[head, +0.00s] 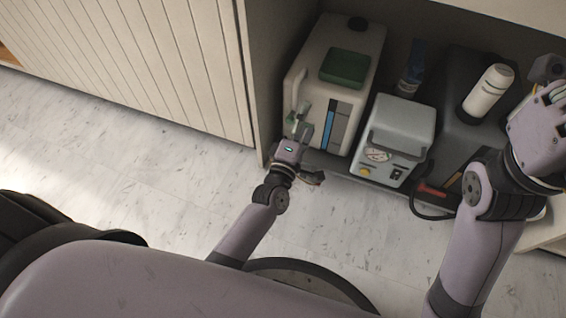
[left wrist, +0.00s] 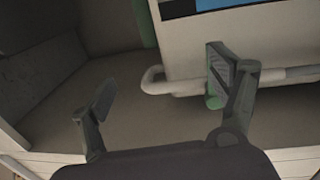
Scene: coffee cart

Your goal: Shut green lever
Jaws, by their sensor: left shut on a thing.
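The green lever (head: 292,118) is on the white pipe at the front of a white tank (head: 305,65) with a green lid. In the left wrist view the green lever (left wrist: 213,102) shows partly behind one finger, which lies against it. My left gripper (head: 301,127) is at the lever, shut on it; its fingers (left wrist: 160,80) appear with a gap between them in the wrist view. The finger hides part of the lever. My right gripper (head: 550,90) is at the right edge, partly cut off, and its opening is unclear.
A grey machine (head: 405,115) with a gauge and yellow knob stands right of the tank. A dark container (head: 460,135) and a white cylinder (head: 488,92) are farther right. The cabinet's slatted door (head: 150,60) is at left. The marble floor (head: 130,170) in front is clear.

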